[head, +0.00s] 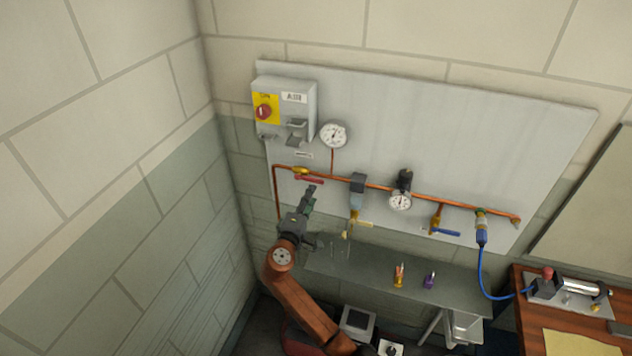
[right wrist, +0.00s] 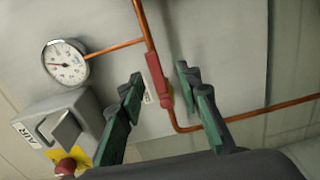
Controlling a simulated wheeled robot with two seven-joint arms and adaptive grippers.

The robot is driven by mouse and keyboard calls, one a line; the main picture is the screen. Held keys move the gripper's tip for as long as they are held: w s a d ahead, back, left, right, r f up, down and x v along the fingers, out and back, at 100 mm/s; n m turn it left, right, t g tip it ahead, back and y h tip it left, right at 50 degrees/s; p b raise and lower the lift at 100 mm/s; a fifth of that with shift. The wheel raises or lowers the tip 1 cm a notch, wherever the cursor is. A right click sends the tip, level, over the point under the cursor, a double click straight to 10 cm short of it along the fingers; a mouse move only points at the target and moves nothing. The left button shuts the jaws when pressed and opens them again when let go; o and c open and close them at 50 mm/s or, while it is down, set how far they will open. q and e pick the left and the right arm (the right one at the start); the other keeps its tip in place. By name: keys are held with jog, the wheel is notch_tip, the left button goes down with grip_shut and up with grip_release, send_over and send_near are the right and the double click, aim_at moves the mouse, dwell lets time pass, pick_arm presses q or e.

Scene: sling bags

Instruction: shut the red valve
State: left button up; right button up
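The red valve has a red lever handle (head: 309,180) on the copper pipe at the upper left of the panel, beside a brass body (head: 299,170). The lever lies roughly along the pipe. In the right wrist view the red lever (right wrist: 157,78) shows between my open fingers. My right gripper (head: 310,194) is just below and in front of the lever in the head view; its green-padded fingers (right wrist: 159,84) stand on either side, apart from it as far as I can tell. My left gripper is not in view.
A grey switch box (head: 285,105) and a gauge (head: 334,135) are above the valve. Along the pipe sit a filter (head: 356,195), a regulator gauge (head: 400,202) and a blue lever (head: 445,232). A grey shelf (head: 450,290) is below. A wall closes the left side.

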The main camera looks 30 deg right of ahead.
aim_at(316, 182)
jog(key=x, duration=0.5)
jog(key=r+p+x, duration=0.1)
jog(key=x, duration=0.1)
jog(key=shift+w+d, duration=0.1)
jog(key=shift+w, duration=0.4)
grip_shut()
dwell(0.3)
